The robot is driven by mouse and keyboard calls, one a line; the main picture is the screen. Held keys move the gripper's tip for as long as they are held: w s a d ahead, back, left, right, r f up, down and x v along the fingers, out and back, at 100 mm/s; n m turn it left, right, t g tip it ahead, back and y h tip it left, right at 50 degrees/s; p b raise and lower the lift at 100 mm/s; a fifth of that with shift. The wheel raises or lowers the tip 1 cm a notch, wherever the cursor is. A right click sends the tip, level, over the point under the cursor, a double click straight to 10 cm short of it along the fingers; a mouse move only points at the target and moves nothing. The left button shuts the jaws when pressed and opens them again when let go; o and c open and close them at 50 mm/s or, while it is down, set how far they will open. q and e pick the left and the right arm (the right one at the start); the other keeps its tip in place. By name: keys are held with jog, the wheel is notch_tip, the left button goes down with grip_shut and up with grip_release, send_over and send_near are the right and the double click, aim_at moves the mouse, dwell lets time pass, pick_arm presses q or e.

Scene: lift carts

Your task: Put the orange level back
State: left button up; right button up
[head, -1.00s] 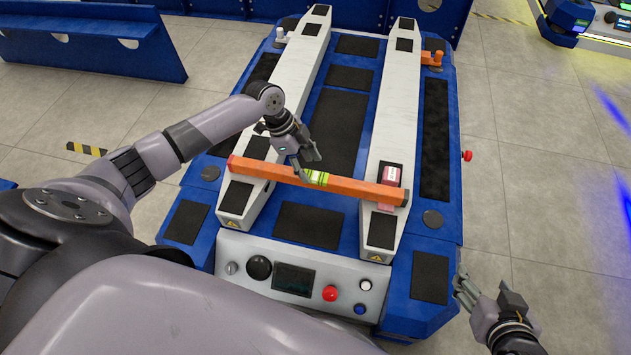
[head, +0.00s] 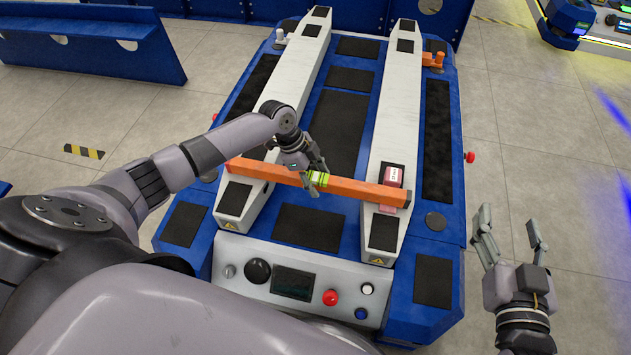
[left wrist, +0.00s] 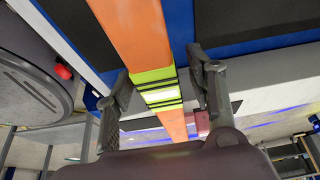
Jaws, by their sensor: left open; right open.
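The orange level (head: 352,187) lies across the two light grey lift rails of the blue cart, with a yellow-green vial section near its middle. My left gripper (head: 318,182) is open at that section. In the left wrist view the level (left wrist: 133,30) runs between the two spread fingers of my left gripper (left wrist: 165,92), with the vial section between them. I cannot tell whether a finger touches it. My right gripper (head: 511,240) is open and empty, over the floor to the right of the cart.
A red box with a white label (head: 391,176) sits on the right rail (head: 400,120), against the level's right end. The cart's control panel (head: 292,280) has a red button and knobs. A blue panel (head: 90,45) stands at the back left.

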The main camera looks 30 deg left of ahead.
pick_arm(q)
jog(key=shift+c, duration=0.4)
grip_shut()
dwell(0.4)
